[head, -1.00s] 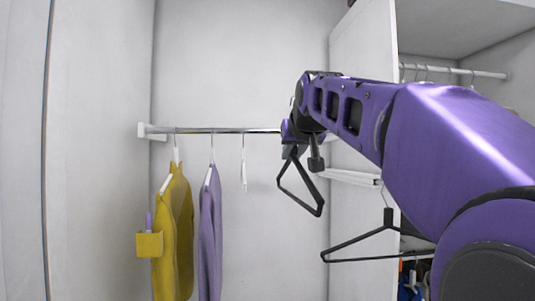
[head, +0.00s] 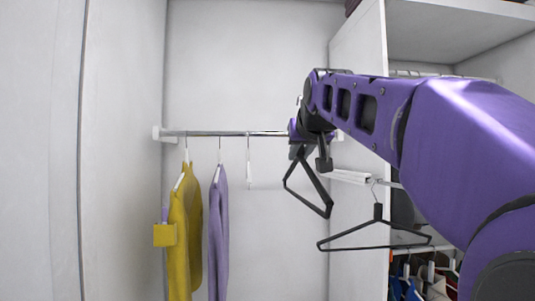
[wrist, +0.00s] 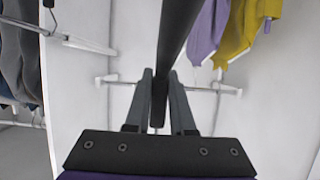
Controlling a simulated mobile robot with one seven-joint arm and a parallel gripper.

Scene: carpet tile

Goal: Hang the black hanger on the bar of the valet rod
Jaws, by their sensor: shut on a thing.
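My gripper (head: 300,143) is shut on a black hanger (head: 320,190), whose frame hangs tilted below it in the head view. In the wrist view the two fingers (wrist: 161,85) close around the dark bar of this hanger (wrist: 178,35). The hanger's hook is not clear. The pale bar that looks like the valet rod (head: 348,177) sticks out by the side panel, to the lower right of my gripper. It also shows at the upper left in the wrist view (wrist: 82,43). A second black hanger (head: 375,238) hangs by its hook near that bar's outer end.
A chrome rail (head: 215,133) crosses the closet at the back, holding a yellow garment (head: 185,225), a lavender garment (head: 218,235) and a white hanger (head: 249,175). A white side panel (head: 360,110) stands right of it. Clothes hang at the lower right. Space below my gripper is clear.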

